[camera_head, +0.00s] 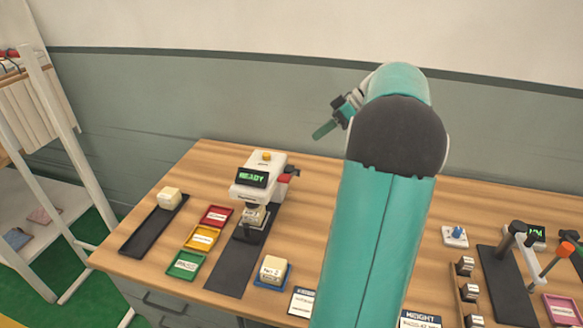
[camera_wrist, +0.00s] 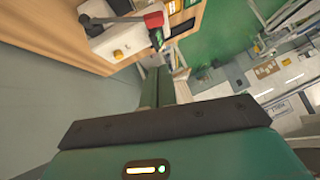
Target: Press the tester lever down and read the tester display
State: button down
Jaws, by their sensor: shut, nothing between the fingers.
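The tester (camera_head: 262,172) is a white machine on the wooden table, with a yellow button on top and a dark display (camera_head: 251,178) showing green text that reads READY. Its red-ended lever (camera_head: 287,177) sticks out on the right side; in the wrist view the red lever end (camera_wrist: 154,20) shows beside the tester body (camera_wrist: 120,42). A pale block (camera_head: 254,215) sits under the tester head. My gripper (camera_head: 322,131) is shut and empty, raised up and to the right of the tester, apart from the lever. Its fingers show in the wrist view (camera_wrist: 164,74).
Red, yellow and green trays (camera_head: 186,264) and a black tray (camera_head: 140,238) with a pale block lie left of the tester. A labelled block (camera_head: 272,268) sits on a blue tray. My arm hides the table's middle. Other devices stand at right; a white rack (camera_head: 55,105) is at left.

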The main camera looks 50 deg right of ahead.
send_over(282, 176)
jog(key=s+d, duration=0.2)
jog(key=d, duration=0.1)
notch_tip(282, 176, down, 7)
jog(key=f, duration=0.2)
jog(key=a+f, duration=0.1)
jog(key=f, duration=0.1)
jog(key=shift+w, duration=0.1)
jog(key=shift+d, duration=0.1)
